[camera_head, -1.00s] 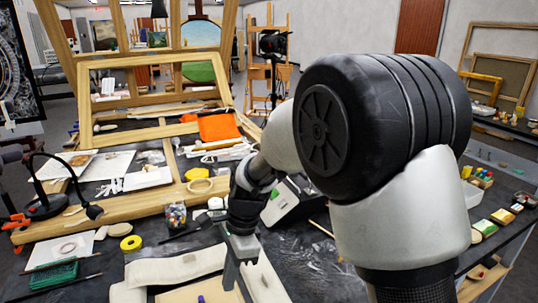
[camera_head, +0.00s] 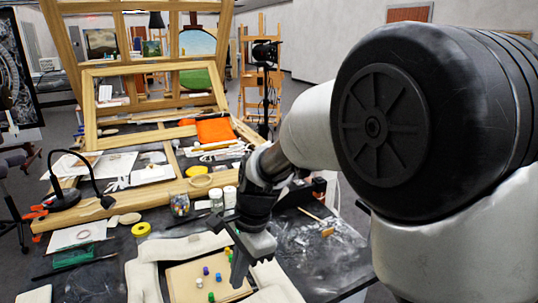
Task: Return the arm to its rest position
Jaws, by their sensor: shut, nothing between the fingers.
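My arm fills the right side of the head view, with its large black joint and white links close to the camera. My gripper (camera_head: 238,272) hangs from the arm at the lower middle, pointing down. Its fingers look shut and hold nothing. It is above the right part of a wooden board (camera_head: 190,272) that carries several small coloured pegs. The arm hides part of the table at the right.
White padded bars (camera_head: 145,280) frame the board. A yellow tape roll (camera_head: 141,229), a black lamp (camera_head: 107,201) and a green rack (camera_head: 72,255) stand left. Wooden frames (camera_head: 155,105) rise behind.

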